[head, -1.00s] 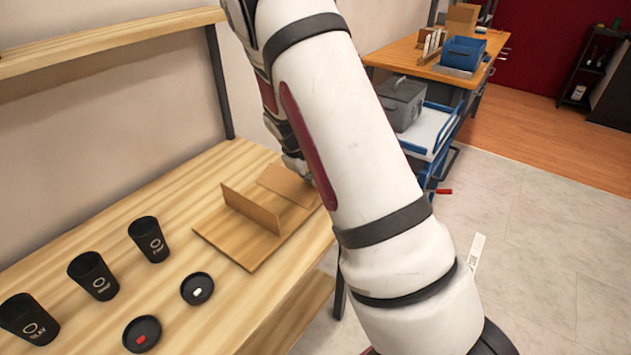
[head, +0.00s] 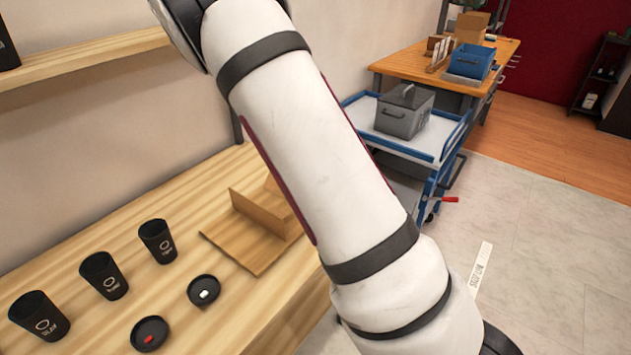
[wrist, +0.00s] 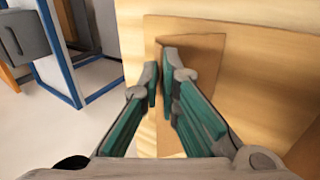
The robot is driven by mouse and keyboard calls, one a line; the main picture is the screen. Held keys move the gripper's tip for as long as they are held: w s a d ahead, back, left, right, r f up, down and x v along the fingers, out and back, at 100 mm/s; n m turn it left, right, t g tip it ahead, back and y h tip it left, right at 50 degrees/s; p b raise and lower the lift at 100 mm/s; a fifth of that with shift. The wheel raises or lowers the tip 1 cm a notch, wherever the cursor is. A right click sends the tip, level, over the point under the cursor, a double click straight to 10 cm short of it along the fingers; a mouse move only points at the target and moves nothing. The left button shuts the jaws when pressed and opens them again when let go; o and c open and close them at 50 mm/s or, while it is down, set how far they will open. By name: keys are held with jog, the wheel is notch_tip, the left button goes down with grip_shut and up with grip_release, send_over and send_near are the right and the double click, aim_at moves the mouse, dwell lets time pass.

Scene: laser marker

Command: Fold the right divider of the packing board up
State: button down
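The packing board (head: 232,245) is a flat brown panel on the wooden table. Its left divider (head: 258,212) stands upright. The right divider (head: 272,185) is mostly hidden behind my arm in the head view, and only a corner shows. In the wrist view the right divider (wrist: 195,58) is a darker brown panel lying low over the board. My gripper (wrist: 160,76) has its two teal-padded fingertips close together at that panel's left edge, with a narrow gap between them. I cannot tell whether they clamp the edge. My gripper is hidden in the head view.
Several black cups (head: 104,275) and two black lids (head: 203,290) stand left of the board. A shelf (head: 85,58) runs above the table. A blue cart (head: 425,150) with a grey box (head: 404,112) stands beyond the table's right end.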

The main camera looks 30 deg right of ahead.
jog(key=shift+s+a+f+p, duration=0.15)
jog(key=shift+s+a, duration=0.1)
jog(key=shift+a, duration=0.3)
jog(key=shift+s+a+f+p, duration=0.15)
jog(key=shift+s+a, duration=0.1)
jog(key=shift+a, duration=0.25)
jog(key=shift+s+a+r+t+h+p, duration=0.1)
jog(key=shift+s+a+t+h+p, duration=0.15)
jog(key=shift+a+h, duration=0.5)
jog(key=shift+s+a+p, duration=0.35)
jog(key=shift+a+p, duration=0.3)
jog(key=shift+p, duration=0.1)
jog(key=shift+s+a+p, duration=0.2)
jog(key=shift+a+p, duration=0.15)
jog(key=shift+a, duration=0.25)
jog(key=shift+f, duration=0.2)
jog(key=c, duration=1.8)
grip_release()
jog(key=shift+w+d+f, duration=0.1)
jog(key=shift+w+f, duration=0.05)
